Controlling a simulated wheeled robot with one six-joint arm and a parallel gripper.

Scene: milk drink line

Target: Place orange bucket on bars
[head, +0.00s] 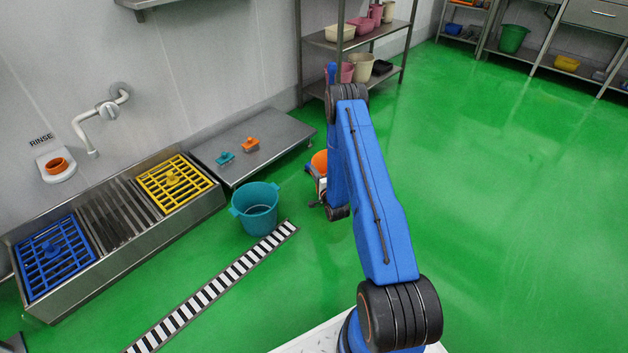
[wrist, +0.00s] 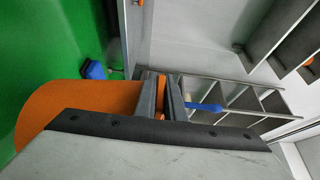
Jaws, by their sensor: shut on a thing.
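The orange bucket (head: 320,161) shows only in part in the head view, right of the teal bucket and mostly hidden behind my arm. In the wrist view its orange wall (wrist: 75,115) fills the left side. My gripper (wrist: 162,95) is shut on the orange bucket, with a strip of orange between the two fingers. The fingertips are hard to make out in the head view. The plain steel bars (head: 115,214) lie in the long sink at left, between a blue grate (head: 55,257) and a yellow grate (head: 190,170). Nothing stands on the plain bars.
A teal bucket (head: 256,210) stands on the floor between my gripper and the sink. A low steel table (head: 225,160) holds a small teal and a small orange item. A steel shelf (head: 310,90) stands behind my arm. The green floor at right is clear.

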